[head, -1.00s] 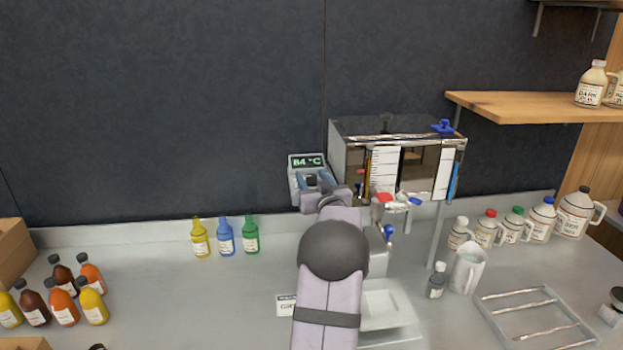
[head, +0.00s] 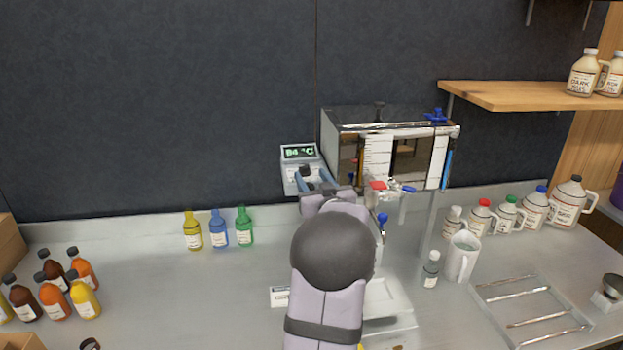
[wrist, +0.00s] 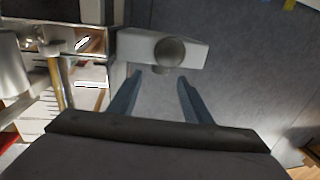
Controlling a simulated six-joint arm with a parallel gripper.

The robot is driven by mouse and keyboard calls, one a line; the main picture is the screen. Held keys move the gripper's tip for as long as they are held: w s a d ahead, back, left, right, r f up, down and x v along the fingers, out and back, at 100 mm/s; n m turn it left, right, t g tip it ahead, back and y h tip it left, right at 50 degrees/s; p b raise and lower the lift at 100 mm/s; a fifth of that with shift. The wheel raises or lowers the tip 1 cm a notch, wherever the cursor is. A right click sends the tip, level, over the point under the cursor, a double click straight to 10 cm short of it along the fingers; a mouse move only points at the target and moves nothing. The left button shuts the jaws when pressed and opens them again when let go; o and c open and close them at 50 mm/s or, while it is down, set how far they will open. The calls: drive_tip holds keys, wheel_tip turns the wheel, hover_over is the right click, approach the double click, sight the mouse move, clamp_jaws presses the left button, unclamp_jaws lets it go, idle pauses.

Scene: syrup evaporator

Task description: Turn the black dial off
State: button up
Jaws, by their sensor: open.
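The black dial (head: 306,171) sits on the front of a small grey control box (head: 288,176) below a lit green display (head: 298,152). In the wrist view the dial (wrist: 169,52) looks round and dark grey on the pale box (wrist: 135,46). My gripper (head: 313,179) is open and empty in front of the box. In the wrist view its two blue fingers (wrist: 158,80) stand apart, with the dial just beyond the tips and roughly between them. The fingers do not appear to touch it. I cannot tell the dial's setting.
The metal evaporator (head: 345,155) stands directly right of the box, with red-handled and blue-handled valves (head: 377,185) close to my gripper. Yellow, blue and green bottles (head: 218,230) stand to the left.

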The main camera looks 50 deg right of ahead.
sight(306, 170)
drive_tip(key=shift+r+p, duration=0.1)
drive_tip(key=shift+p, duration=0.2)
drive_tip(key=shift+s+a+p, duration=0.15)
drive_tip(key=shift+s+p, duration=0.05)
drive_tip(key=shift+p, duration=0.4)
drive_tip(key=s+p, duration=0.1)
drive_tip(key=p, duration=0.2)
drive_tip(key=shift+a, duration=0.3)
drive_tip(key=shift+s+a+p, duration=0.15)
drive_tip(key=shift+p, duration=0.4)
drive_tip(key=shift+s+a+f+p, duration=0.2)
drive_tip(key=shift+s+f+p, duration=0.05)
drive_tip(key=shift+p, duration=0.05)
drive_tip(key=shift+p+x, duration=1.15)
drive_tip(key=shift+x, duration=2.5)
drive_tip(key=c, duration=1.1)
